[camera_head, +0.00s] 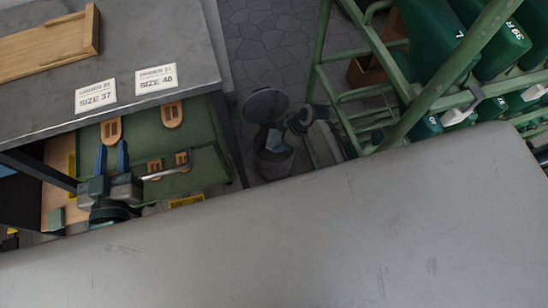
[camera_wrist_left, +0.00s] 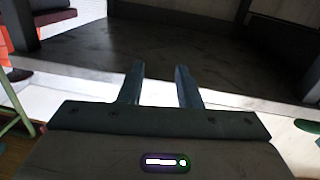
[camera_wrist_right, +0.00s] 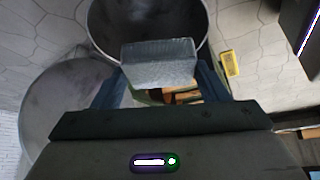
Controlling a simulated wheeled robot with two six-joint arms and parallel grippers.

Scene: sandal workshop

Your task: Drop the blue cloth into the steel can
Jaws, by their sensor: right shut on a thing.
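The steel can (camera_head: 273,167) stands on the floor in the gap between the workbench and the green rack. Its round lid (camera_head: 265,104) is open, and it shows in the right wrist view (camera_wrist_right: 68,105). My right gripper (camera_head: 275,141) is over the can's mouth. It is shut on the blue cloth (camera_wrist_right: 160,62), a folded grey-blue piece between its fingers. In the right wrist view the cloth overlaps the can's opening (camera_wrist_right: 148,22). My left gripper (camera_head: 111,158) is open and empty above the green shelf; its fingers also stand apart in the left wrist view (camera_wrist_left: 160,85).
The workbench (camera_head: 150,40) carries size cards (camera_head: 156,80) and a wooden tray (camera_head: 50,45). Wooden soles (camera_head: 172,115) lie on the green shelf (camera_head: 210,135) below. The green rack (camera_head: 405,90) holds green shoe forms (camera_head: 500,50) close to my right arm. A broad grey surface (camera_head: 300,240) fills the foreground.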

